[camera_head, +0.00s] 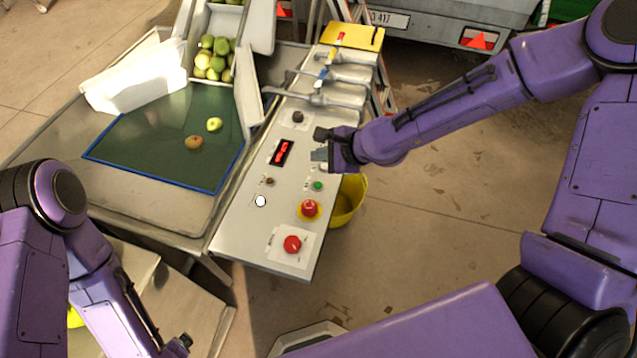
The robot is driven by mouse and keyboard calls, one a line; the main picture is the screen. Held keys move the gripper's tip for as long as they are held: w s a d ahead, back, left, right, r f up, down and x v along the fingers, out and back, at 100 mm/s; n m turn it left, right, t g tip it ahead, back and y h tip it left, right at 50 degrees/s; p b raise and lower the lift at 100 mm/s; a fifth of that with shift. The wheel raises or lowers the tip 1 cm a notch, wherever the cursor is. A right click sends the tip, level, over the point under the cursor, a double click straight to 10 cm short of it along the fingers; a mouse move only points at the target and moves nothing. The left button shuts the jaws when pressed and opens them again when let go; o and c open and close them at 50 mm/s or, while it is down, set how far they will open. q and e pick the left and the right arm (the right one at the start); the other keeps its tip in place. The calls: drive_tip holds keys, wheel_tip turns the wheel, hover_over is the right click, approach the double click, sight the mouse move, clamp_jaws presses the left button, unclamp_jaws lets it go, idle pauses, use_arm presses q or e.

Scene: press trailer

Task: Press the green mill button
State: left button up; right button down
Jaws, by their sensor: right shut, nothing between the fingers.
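A slanted metal control panel (245,225) stands in the middle of the head view. A small green button (318,185) sits near its right edge, and its label is too small to read. My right gripper (319,150) is over the panel's right edge, a little above the green button in the picture, with its fingers pointing left. It is shut and empty, and it appears apart from the green button. It hides a part of the panel beside the red display. My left gripper (180,346) is low at the left, away from the panel, and its fingers are too small to judge.
The panel also holds a red display (281,152), a red button on yellow (309,208), a red knob (292,244), a white button (260,201) and levers (330,100). A yellow bucket (348,204) stands behind the right edge.

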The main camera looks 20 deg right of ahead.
drive_tip(key=shift+f, duration=0.1)
drive_tip(key=b, duration=0.7)
hover_over(321, 187)
wheel_tip(321, 187, down, 7)
drive_tip(key=shift+f+b, duration=0.6)
drive_tip(key=shift+f, duration=0.25)
drive_tip(key=shift+f, duration=0.1)
idle(0.9)
drive_tip(key=shift+f, duration=0.35)
drive_tip(key=shift+f+b, duration=0.3)
drive_tip(key=shift+f, duration=0.1)
idle(0.4)
drive_tip(key=shift+r, duration=0.1)
drive_tip(key=shift+r+p, duration=0.75)
drive_tip(key=shift+p, duration=0.2)
